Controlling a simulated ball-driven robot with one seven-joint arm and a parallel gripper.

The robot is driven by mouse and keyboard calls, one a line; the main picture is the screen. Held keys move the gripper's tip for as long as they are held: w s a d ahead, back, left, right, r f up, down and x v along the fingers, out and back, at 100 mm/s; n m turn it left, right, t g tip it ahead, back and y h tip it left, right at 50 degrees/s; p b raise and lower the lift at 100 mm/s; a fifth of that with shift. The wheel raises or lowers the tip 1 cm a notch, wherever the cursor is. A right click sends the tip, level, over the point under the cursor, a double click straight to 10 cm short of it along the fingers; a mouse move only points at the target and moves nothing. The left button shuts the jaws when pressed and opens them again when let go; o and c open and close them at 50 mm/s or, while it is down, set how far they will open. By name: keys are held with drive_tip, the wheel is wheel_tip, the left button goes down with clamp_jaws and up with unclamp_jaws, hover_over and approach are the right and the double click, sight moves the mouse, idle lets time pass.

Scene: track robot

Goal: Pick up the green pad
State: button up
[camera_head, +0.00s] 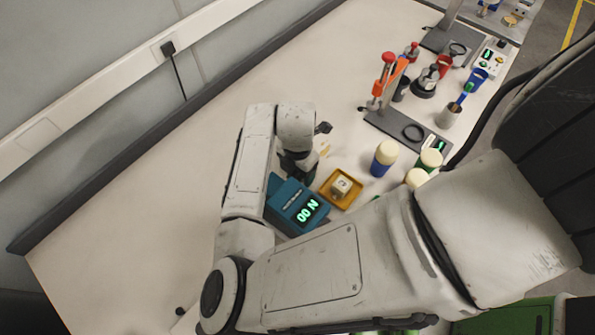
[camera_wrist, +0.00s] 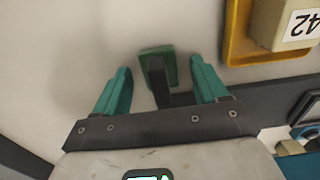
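In the wrist view a small green pad (camera_wrist: 173,67) lies on the pale table between the teal fingers of my gripper (camera_wrist: 161,66). A dark upright piece covers part of the pad; I cannot tell whether it belongs to the pad. The fingers are spread, one on each side of the pad, with gaps on both sides. In the head view my gripper (camera_head: 298,163) is low over the table, largely hidden by my wrist, and I cannot make out the pad there.
A yellow tray (camera_wrist: 235,42) holding a cream block marked 42 is close right of the fingers; the tray (camera_head: 328,198) is also in the head view. A teal display box (camera_head: 284,204) sits beside it. Cream-topped bottles (camera_head: 383,158) stand further right. The table's left side is clear.

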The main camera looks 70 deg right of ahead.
drive_tip(key=c, duration=1.1)
drive_tip(key=shift+r, duration=0.1)
drive_tip(key=shift+r, duration=0.5)
drive_tip(key=shift+s+d+r, duration=0.8)
drive_tip(key=shift+s+r, duration=1.15)
drive_tip(key=shift+s, duration=0.25)
drive_tip(key=shift+s+d+r, duration=0.8)
drive_tip(key=shift+s+r, duration=1.2)
drive_tip(key=shift+s, duration=0.2)
drive_tip(key=shift+s+d+r, duration=0.8)
drive_tip(key=shift+s+r, duration=1.15)
drive_tip(key=shift+s, duration=0.25)
